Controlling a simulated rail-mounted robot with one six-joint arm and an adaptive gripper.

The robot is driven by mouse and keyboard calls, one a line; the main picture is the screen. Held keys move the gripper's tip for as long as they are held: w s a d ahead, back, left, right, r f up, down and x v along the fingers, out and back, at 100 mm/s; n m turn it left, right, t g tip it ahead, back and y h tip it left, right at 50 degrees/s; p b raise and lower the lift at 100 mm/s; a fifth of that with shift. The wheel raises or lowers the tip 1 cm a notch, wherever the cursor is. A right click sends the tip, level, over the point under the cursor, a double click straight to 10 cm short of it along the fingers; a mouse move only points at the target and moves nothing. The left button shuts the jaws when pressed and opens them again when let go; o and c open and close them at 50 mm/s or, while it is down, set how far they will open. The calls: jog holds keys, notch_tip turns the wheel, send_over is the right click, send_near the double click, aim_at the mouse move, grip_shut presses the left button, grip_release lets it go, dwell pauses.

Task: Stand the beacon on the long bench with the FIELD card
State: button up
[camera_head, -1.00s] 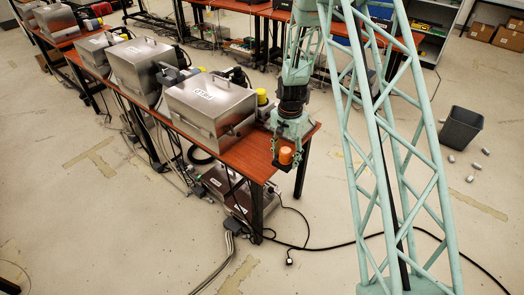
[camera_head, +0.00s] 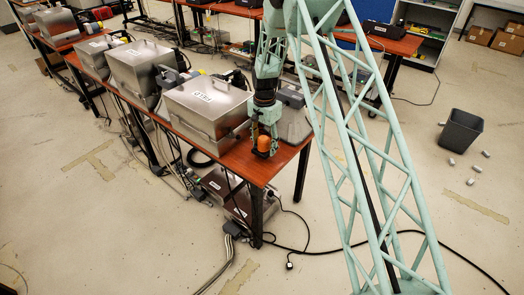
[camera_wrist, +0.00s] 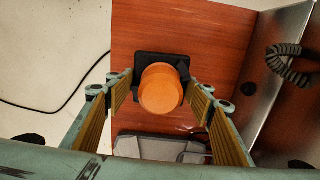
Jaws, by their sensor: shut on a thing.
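An orange beacon (camera_head: 264,144) with a black square base shows at the near right end of the long bench (camera_head: 258,172). My gripper (camera_head: 263,137) points down and is shut on the beacon. In the wrist view the beacon (camera_wrist: 161,90) stands between the two fingers, over the bench's wooden top (camera_wrist: 205,35). It looks upright; I cannot tell whether its base touches the wood. A white card (camera_head: 203,97) is on the nearest steel box (camera_head: 195,118); its lettering is too small to read surely.
Steel boxes line the bench to the left of the beacon. A grey device (camera_head: 293,122) lies behind my gripper; a coiled cord (camera_wrist: 287,62) shows by the steel box. Bare wood lies in front of the beacon. A dark bin (camera_head: 461,130) stands on the floor at right.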

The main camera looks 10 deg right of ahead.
jog(key=shift+w+a, duration=0.15)
jog(key=shift+w, duration=0.2)
jog(key=shift+w+a, duration=0.2)
jog(key=shift+w, duration=0.25)
jog(key=shift+f+b, duration=0.4)
jog(key=shift+f, duration=1.4)
jog(key=shift+f, duration=0.1)
jog(key=o, duration=1)
jog(key=shift+s, duration=0.1)
